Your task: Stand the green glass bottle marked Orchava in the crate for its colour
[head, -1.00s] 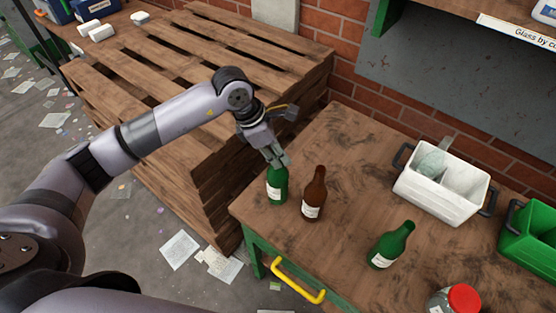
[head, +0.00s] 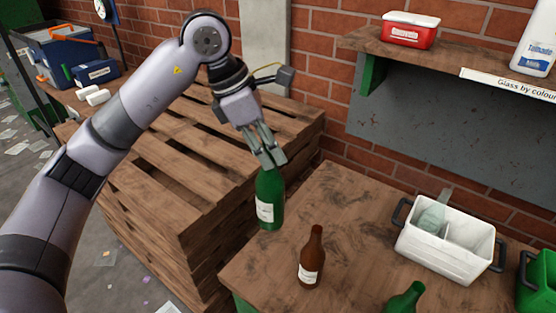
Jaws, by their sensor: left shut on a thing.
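My left gripper (head: 270,156) is shut on the neck of a green bottle (head: 271,208) with a white label, too small to read. It holds the bottle upright near the left end of the wooden table. A brown bottle (head: 312,262) stands on the table just right of it. Another green bottle (head: 404,299) is cut off by the lower edge. A white crate (head: 446,262) with a divider holds a clear bottle (head: 434,215). A green crate (head: 530,285) shows only partly at the right edge. My right gripper is not in view.
A shelf labelled "Glass by colour" (head: 508,84) hangs above the table's back, bearing a red and white box (head: 410,30) and a white jug (head: 537,40). Stacked pallets (head: 190,150) stand left of the table. The tabletop between brown bottle and white crate is clear.

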